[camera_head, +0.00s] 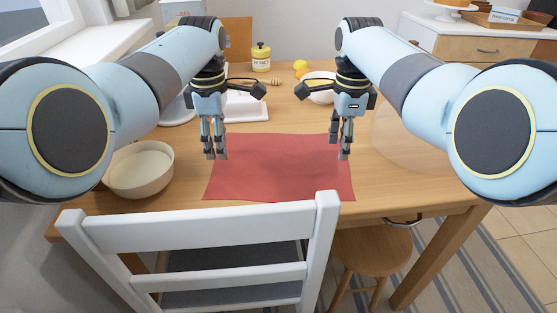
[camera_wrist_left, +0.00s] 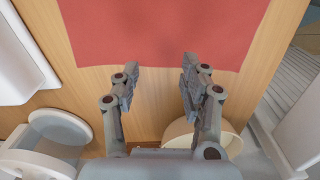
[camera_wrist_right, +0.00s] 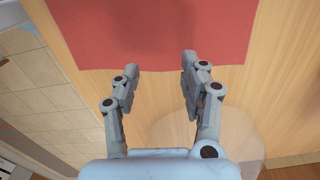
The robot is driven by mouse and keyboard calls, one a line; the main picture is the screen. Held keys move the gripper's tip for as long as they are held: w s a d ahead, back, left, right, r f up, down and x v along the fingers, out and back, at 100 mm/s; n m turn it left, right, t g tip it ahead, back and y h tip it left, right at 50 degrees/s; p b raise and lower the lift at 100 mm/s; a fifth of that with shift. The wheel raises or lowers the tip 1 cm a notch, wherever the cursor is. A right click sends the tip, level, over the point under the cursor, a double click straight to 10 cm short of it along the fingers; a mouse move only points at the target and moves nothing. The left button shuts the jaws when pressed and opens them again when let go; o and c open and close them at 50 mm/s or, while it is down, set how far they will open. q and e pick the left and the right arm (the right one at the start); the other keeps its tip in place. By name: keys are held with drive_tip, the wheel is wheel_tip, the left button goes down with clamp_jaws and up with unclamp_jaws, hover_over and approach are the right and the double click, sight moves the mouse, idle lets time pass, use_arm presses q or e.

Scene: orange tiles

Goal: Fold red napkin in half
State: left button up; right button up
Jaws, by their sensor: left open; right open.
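The red napkin (camera_head: 277,168) lies flat and spread out on the wooden table, near its front edge. My left gripper (camera_head: 216,157) hangs above the napkin's left side, fingers pointing down, open and empty. In the left wrist view the napkin (camera_wrist_left: 165,30) lies beyond the open fingertips (camera_wrist_left: 158,75). My right gripper (camera_head: 340,156) hangs above the napkin's right side, also open and empty. In the right wrist view the napkin (camera_wrist_right: 150,30) lies just beyond the open fingertips (camera_wrist_right: 160,68). Neither gripper holds cloth.
A cream bowl (camera_head: 140,170) stands left of the napkin. A white chair (camera_head: 200,235) is at the table's front edge, with a wooden stool (camera_head: 372,250) beside it. A honey jar (camera_head: 261,57), lemons (camera_head: 301,67) and a white bowl (camera_head: 318,87) stand at the back.

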sight(221, 163)
use_arm(q)
wheel_tip(221, 163, down, 2)
drive_tip(key=shift+a+f, duration=0.1)
use_arm(e)
wheel_tip(221, 163, down, 2)
drive_tip(key=shift+f, duration=0.1)
use_arm(q)
drive_tip(key=shift+f, duration=0.35)
use_arm(e)
drive_tip(key=shift+f, duration=0.3)
use_arm(q)
drive_tip(key=shift+f, duration=0.2)
use_arm(e)
drive_tip(key=shift+f, duration=0.2)
use_arm(q)
drive_tip(key=shift+s, duration=0.15)
drive_tip(key=c, duration=0.9)
use_arm(e)
drive_tip(key=shift+s+f, duration=0.1)
drive_tip(key=shift+s, duration=0.1)
drive_tip(key=c, duration=0.9)
use_arm(q)
drive_tip(key=shift+f, duration=0.1)
clamp_jaws()
use_arm(e)
clamp_jaws()
drive_tip(key=shift+s+f, duration=0.1)
